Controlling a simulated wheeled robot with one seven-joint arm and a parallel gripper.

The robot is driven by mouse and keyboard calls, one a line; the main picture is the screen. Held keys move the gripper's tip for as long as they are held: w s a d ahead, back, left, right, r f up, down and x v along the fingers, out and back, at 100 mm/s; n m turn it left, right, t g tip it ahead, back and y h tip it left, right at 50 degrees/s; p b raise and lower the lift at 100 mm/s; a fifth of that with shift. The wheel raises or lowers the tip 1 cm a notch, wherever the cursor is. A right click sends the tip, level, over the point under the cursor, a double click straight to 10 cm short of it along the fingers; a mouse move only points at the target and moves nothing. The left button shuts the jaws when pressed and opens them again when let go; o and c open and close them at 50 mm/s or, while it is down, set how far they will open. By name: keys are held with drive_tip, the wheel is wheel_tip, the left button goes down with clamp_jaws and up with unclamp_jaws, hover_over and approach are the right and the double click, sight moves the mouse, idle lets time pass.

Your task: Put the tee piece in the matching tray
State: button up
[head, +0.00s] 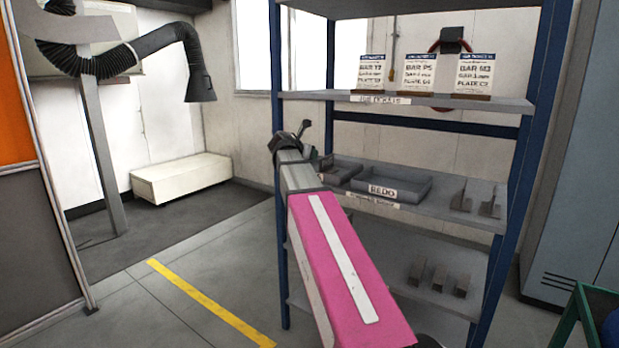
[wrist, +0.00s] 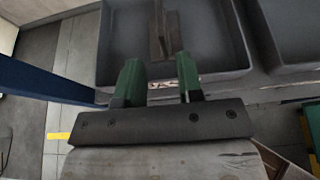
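In the wrist view a brown-grey tee piece (wrist: 157,42) lies in a grey tray (wrist: 115,45), its upright rib showing. My gripper (wrist: 158,80) has two green fingers spread apart with nothing between them. They are at the tray's near edge, short of the tee piece; a small label partly shows between them. In the head view this left tray (head: 347,168) is partly hidden behind my wrist, and a grey tray labelled REDO (head: 420,190) stands to its right. My gripper's fingers are hard to make out there.
A blue-posted rack (head: 530,130) holds the trays. Grey brackets (head: 489,205) stand right of the REDO tray, and several more (head: 439,279) stand on the shelf below. Printed cards (head: 420,73) line the upper shelf (head: 470,101), which overhangs the trays.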

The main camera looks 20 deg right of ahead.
drive_tip(key=s+a+f+m+g+y, duration=0.1)
drive_tip(key=s+a+f+m+y, duration=0.2)
drive_tip(key=f, duration=0.5)
drive_tip(key=s+a+f+m+g, duration=0.1)
drive_tip(key=s+f+m, duration=0.25)
drive_tip(key=f, duration=0.55)
drive_tip(key=s+a+f+m+g+y, duration=0.25)
drive_tip(key=f+m, duration=0.25)
drive_tip(key=f, duration=0.3)
drive_tip(key=s+a+f+m+g+y, duration=0.2)
drive_tip(key=s+a+f+m, duration=0.2)
drive_tip(key=s+f+m, duration=0.3)
drive_tip(key=s+a+f+m+g+y, duration=0.2)
drive_tip(key=s+f+m, duration=0.5)
drive_tip(key=s+f, duration=0.4)
drive_tip(key=shift+s+a+f+y, duration=0.25)
drive_tip(key=shift+a+f+y, duration=0.45)
drive_tip(key=shift+a, duration=0.4)
